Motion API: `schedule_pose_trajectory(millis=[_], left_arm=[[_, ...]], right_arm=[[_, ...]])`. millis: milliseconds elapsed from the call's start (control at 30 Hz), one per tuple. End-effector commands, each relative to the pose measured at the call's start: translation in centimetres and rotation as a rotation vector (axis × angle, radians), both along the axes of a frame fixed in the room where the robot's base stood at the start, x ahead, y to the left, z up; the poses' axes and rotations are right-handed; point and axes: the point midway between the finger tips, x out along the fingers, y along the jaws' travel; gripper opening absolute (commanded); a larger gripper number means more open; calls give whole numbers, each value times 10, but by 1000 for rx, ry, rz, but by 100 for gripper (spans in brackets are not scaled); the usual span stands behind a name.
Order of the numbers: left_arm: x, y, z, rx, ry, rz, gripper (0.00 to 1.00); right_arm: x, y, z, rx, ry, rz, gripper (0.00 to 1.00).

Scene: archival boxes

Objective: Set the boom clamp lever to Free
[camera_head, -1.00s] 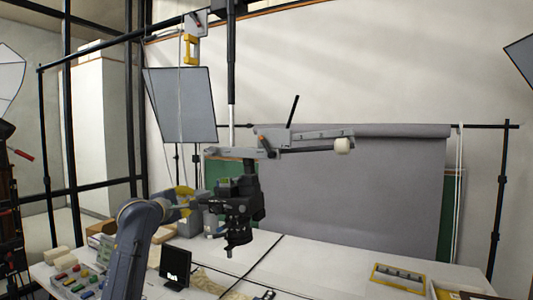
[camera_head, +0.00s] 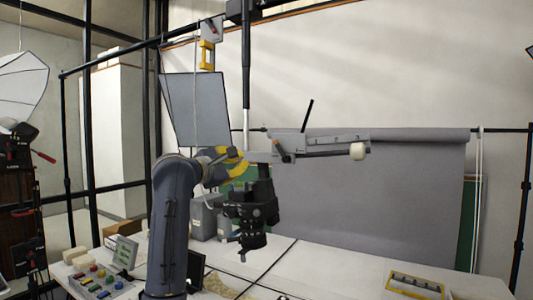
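A grey boom (camera_head: 335,140) runs sideways from a vertical column (camera_head: 246,70), with a white knob at its right end. A thin black lever (camera_head: 307,116) stands up from it, leaning slightly right. A small dark and orange handle (camera_head: 283,151) sits on its front near the left end. I cannot tell which is the clamp lever, and no Free marking is readable. A black camera (camera_head: 252,210) hangs below the boom. My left gripper (camera_head: 238,163), with yellow parts, is left of the boom's left end; its fingertips are unclear. My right gripper is not in view.
A box of coloured buttons (camera_head: 95,282) lies at the table's left. A yellow-framed tray (camera_head: 415,284) lies at the right. The white table (camera_head: 330,265) is mostly clear in the middle.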

Motion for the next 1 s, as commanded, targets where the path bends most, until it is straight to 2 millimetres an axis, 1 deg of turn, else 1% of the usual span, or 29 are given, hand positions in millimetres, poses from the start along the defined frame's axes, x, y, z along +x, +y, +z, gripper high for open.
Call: schedule_pose_trajectory(millis=[133, 233, 600, 833, 1000], left_arm=[[5, -3, 0, 0, 1, -1, 0], [13, -8, 0, 1, 1, 0, 0], [62, -37, 2, 1, 3, 0, 0], [86, -52, 2, 2, 2, 1, 0], [81, -68, 15, 3, -2, 0, 0]], right_arm=[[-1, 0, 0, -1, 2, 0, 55], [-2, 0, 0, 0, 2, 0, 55], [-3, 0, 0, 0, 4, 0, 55], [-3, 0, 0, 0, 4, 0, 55], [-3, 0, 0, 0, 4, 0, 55]])
